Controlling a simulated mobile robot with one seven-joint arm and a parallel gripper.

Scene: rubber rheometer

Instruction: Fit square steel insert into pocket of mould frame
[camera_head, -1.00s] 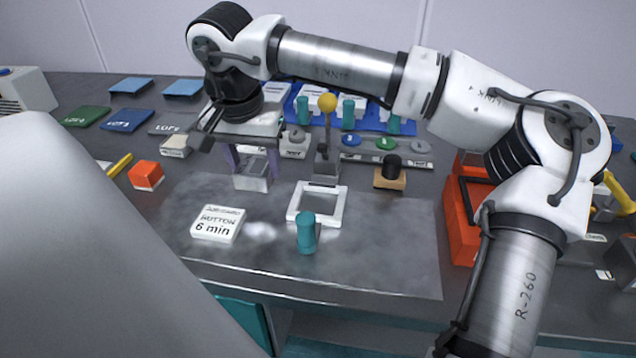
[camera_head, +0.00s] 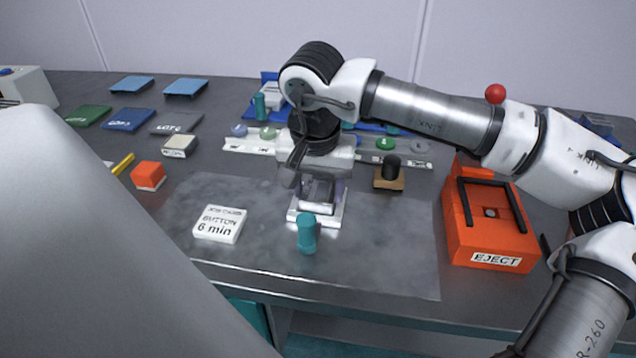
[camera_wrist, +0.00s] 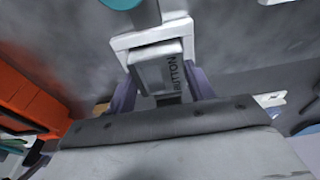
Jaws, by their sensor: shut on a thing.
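The square steel insert (camera_head: 317,192) is a grey metal block held between the fingers of my gripper (camera_head: 318,184). In the wrist view the insert (camera_wrist: 157,68) shows the word BUTTON on one side, between my two purple-grey fingers. The mould frame (camera_head: 334,218) is a white square ring lying on the grey mat. The insert is over the frame and covers most of its opening. In the wrist view the frame's rim (camera_wrist: 124,42) shows beyond the insert. I cannot tell whether the insert's lower edge is above the pocket or inside it.
A teal peg (camera_head: 306,236) stands close in front of the frame. A white "BUTTON 6 min" block (camera_head: 219,225) lies to the left. A black-topped tan block (camera_head: 389,176) and an orange EJECT box (camera_head: 482,235) are to the right. The mat's front right is clear.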

